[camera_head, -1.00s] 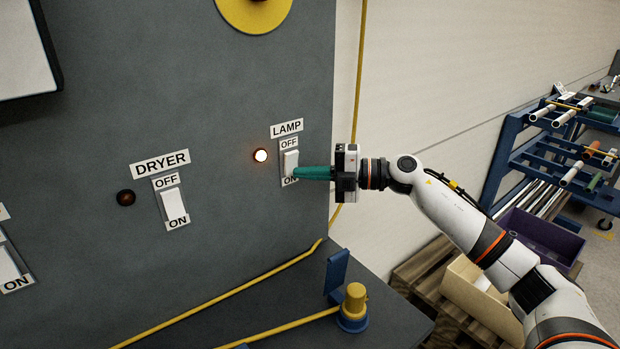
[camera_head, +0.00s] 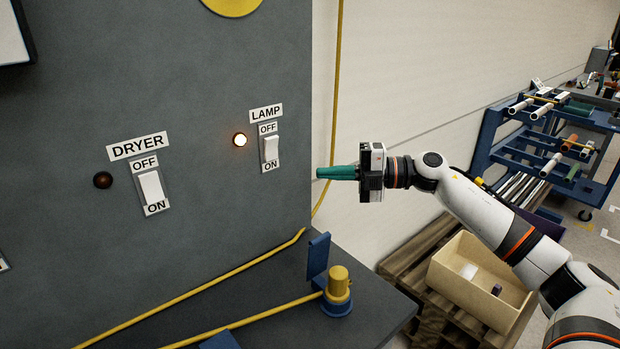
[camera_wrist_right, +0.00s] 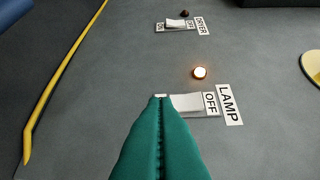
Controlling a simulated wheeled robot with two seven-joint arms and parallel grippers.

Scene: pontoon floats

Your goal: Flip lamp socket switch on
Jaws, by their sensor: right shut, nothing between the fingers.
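The lamp switch (camera_head: 271,147) is a white rocker on the grey panel, under a LAMP label (camera_head: 266,113), with OFF above it and ON below. The round indicator light (camera_head: 240,140) to its left glows. My right gripper (camera_head: 320,173) has green fingers pressed together and empty. It is to the right of the lamp switch and apart from it in the head view. In the right wrist view, the closed fingertips (camera_wrist_right: 160,98) overlap the ON end of the lamp switch (camera_wrist_right: 187,104) and hide its ON label. My left gripper is in neither view.
The dryer switch (camera_head: 151,187) and its dark indicator (camera_head: 103,180) are left of the lamp switch. A yellow cable (camera_head: 335,100) runs down the panel's right edge. A yellow-and-blue post (camera_head: 338,290) stands on the ledge below. A bin (camera_head: 478,278) sits on a pallet at right.

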